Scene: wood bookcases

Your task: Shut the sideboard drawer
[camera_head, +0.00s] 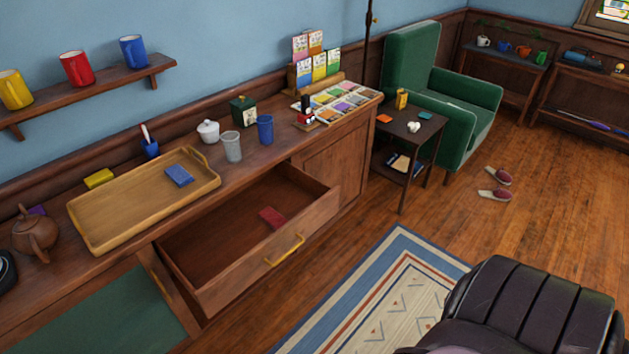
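The sideboard (335,160) is a long wooden cabinet along the blue wall, from the lower left to the middle. Its drawer (225,298) is pulled well out, so its inside shows. The drawer has a brass bar handle (285,250) on its front. A dark red item (271,217) lies inside it, near the front panel. Neither of my grippers shows in the head view.
A wooden tray (105,228) with a blue item (179,175), a teapot (36,232), cups and seed-packet-like cards stand on the sideboard top. A rug (380,300) lies before it. A black padded seat (540,310) is at the lower right. Slippers (496,195) lie on the floor.

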